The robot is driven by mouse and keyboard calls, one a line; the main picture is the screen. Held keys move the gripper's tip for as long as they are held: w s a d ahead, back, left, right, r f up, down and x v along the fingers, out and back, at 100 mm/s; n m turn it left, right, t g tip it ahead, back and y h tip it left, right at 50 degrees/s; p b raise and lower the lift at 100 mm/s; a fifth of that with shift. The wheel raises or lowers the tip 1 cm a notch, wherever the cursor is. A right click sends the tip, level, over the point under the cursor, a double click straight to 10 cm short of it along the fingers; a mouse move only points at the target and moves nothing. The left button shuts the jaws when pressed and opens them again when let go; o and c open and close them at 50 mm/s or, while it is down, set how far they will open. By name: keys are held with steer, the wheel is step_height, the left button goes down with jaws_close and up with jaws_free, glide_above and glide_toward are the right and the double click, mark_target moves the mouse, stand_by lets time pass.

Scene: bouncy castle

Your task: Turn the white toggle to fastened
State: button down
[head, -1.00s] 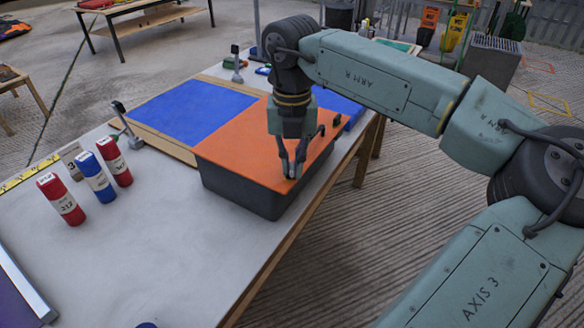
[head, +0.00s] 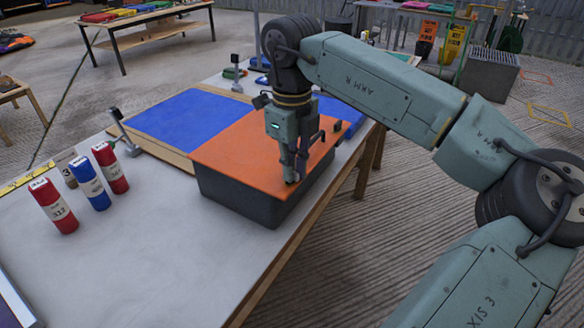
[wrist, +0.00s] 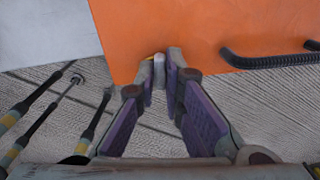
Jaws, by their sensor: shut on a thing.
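The orange panel (head: 245,155) lies as a lid on a dark box (head: 243,200) at the table's right edge. My gripper (head: 291,179) points down at the panel's near right edge. In the wrist view its two fingers (wrist: 160,72) close on a small white toggle (wrist: 159,69) at the panel's edge. Only a narrow part of the toggle shows between the fingertips; in the head view the fingers hide it. I cannot tell which way it is turned.
A black handle (wrist: 268,60) stands on the orange panel beside the gripper. A blue panel (head: 185,118) adjoins it. Red and blue cylinders (head: 90,183) stand at left on the grey table (head: 150,245). Open floor lies to the right.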

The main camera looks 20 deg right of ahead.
steer(key=shift+n, duration=0.6)
steer(key=c, duration=1.7)
jaws_free()
step_height(320, 180, up, 12)
